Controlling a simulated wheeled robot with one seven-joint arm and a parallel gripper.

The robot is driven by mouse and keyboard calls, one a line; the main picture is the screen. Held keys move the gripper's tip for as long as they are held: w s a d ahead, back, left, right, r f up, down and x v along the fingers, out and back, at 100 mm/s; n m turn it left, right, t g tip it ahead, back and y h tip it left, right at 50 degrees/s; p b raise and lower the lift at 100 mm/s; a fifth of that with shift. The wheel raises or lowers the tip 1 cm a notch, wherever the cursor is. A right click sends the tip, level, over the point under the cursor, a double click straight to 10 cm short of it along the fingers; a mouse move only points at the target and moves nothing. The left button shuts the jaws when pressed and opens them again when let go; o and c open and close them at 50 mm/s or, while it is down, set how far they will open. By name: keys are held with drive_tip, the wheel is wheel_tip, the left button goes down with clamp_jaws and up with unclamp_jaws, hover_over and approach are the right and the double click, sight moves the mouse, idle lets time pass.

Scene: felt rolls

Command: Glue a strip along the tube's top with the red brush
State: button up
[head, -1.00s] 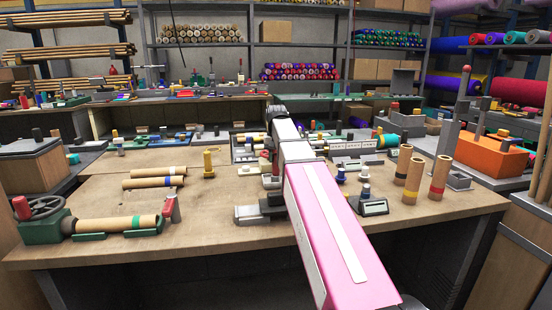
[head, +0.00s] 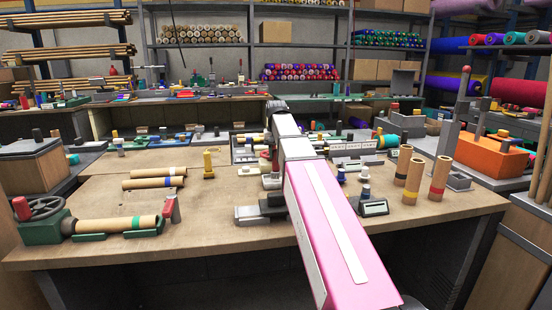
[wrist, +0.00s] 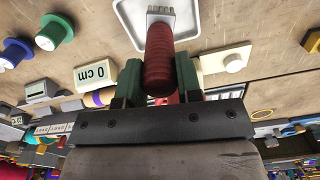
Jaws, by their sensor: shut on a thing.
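My gripper (wrist: 160,82) is shut on the red brush (wrist: 160,58) in the wrist view. The brush's ribbed red handle sits between two green fingers, and its pale bristles (wrist: 161,12) point away from the gripper. In the head view the gripper is mostly hidden by my own arm. A brown cardboard tube (head: 108,225) with a green band lies on its side in a green cradle (head: 88,238) at the front left of the bench. The gripper is well to the right of this tube and apart from it.
A handwheel (head: 42,207) stands at the tube's left end and a red-handled clamp (head: 171,208) at its right. Two tubes (head: 152,182) lie behind, near a yellow post (head: 208,163). A white tray (wrist: 128,22) lies beneath the brush. Upright tubes (head: 438,178) stand at right.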

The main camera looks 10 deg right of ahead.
drive_tip(key=shift+r, duration=2.75)
